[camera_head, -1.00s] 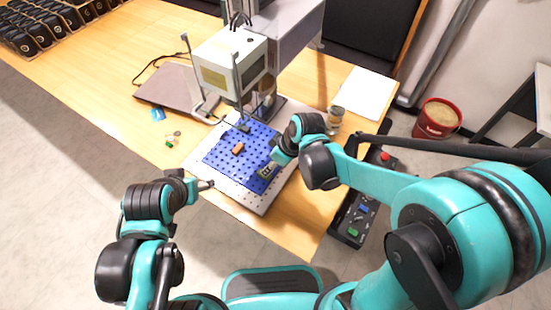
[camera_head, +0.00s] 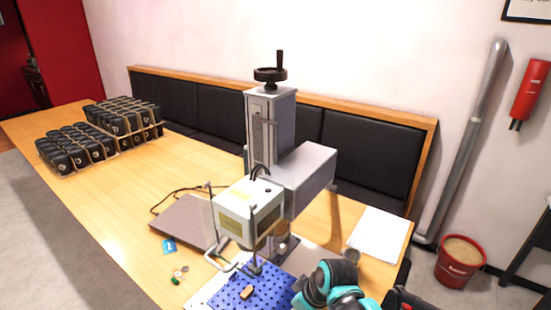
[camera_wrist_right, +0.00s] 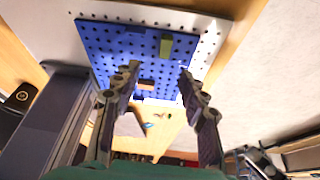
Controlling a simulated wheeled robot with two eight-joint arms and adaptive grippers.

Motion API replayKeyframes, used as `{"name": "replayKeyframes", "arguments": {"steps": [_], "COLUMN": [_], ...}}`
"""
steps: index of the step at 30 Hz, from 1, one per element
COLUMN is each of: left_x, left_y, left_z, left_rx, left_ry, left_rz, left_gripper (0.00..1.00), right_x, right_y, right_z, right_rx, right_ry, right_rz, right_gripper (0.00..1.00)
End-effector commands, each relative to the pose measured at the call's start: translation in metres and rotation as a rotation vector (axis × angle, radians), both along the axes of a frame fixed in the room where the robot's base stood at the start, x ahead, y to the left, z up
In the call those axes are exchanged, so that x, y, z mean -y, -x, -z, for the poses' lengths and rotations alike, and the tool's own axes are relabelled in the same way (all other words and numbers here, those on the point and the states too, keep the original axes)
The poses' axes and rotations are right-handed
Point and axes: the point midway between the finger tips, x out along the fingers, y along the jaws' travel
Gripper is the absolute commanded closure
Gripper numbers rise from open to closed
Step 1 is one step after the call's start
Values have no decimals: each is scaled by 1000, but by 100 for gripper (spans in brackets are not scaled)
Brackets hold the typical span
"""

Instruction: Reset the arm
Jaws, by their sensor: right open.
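My right gripper (camera_wrist_right: 160,75) is open in the right wrist view, its two fingers apart above the blue perforated board (camera_wrist_right: 110,50). An orange block (camera_wrist_right: 146,85) shows on the board, between the fingers in that picture; I see no grip on it. A dark olive block (camera_wrist_right: 165,46) lies on the board beyond the fingertips. In the head view the teal and black right arm (camera_head: 335,285) is at the bottom edge, right of the blue board (camera_head: 225,292), and its fingers are hidden. The orange block (camera_head: 247,293) shows there too. My left gripper is outside the head view.
The laser marker (camera_head: 248,212) stands behind the board with its column. Crates of black items (camera_head: 75,148) stand far left. A red bucket (camera_head: 460,262) is on the floor.

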Motion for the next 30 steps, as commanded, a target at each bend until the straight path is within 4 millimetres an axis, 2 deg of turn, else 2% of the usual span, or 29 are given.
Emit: {"name": "replayKeyframes", "arguments": {"steps": [6,9,15,21,30], "left_x": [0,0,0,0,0], "left_y": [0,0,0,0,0], "left_z": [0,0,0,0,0], "left_rx": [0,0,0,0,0], "left_ry": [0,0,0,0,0], "left_rz": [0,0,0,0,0], "left_gripper": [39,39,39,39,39], "right_x": [58,84,117,127,127], "right_y": [36,54,80,88,88], "right_z": [-32,-42,-49,-51,-51], "right_rx": [65,107,177,203,203], "right_ry": [-14,-36,-84,-107,-107], "right_rz": [357,529,767,846,846], "right_gripper": [57,57,57,57,57]}}
